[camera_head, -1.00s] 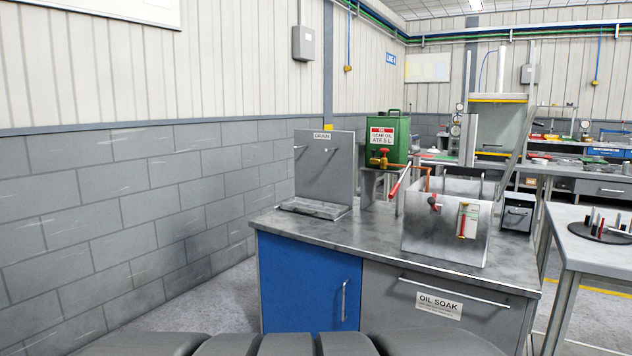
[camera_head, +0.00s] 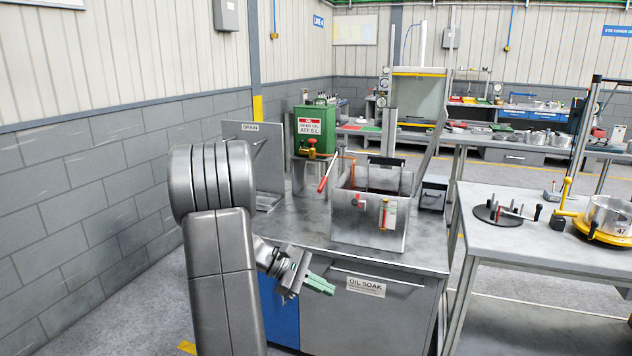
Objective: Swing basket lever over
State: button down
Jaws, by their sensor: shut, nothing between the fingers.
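The metal oil tank (camera_head: 375,232) stands on the OIL SOAK cabinet. Black bars of what looks like the basket (camera_head: 386,160) show above the tank's rim; the rest is hidden inside. My gripper (camera_head: 324,286), with greenish fingers, is shut and empty. It shows in front of the cabinet, lower than the tank and apart from the lever.
A green gear oil can (camera_head: 313,128) with a red-handled tap stands behind the lever. A grey DRAIN panel (camera_head: 262,150) rises to its left. A side table (camera_head: 505,245) with a black pegged disc (camera_head: 506,214) stands to the right, past a floor gap.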

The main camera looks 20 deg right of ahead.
aim_at(324, 180)
jog(key=i+z, duration=0.1)
jog(key=i, duration=2.25)
jog(key=l, duration=0.1)
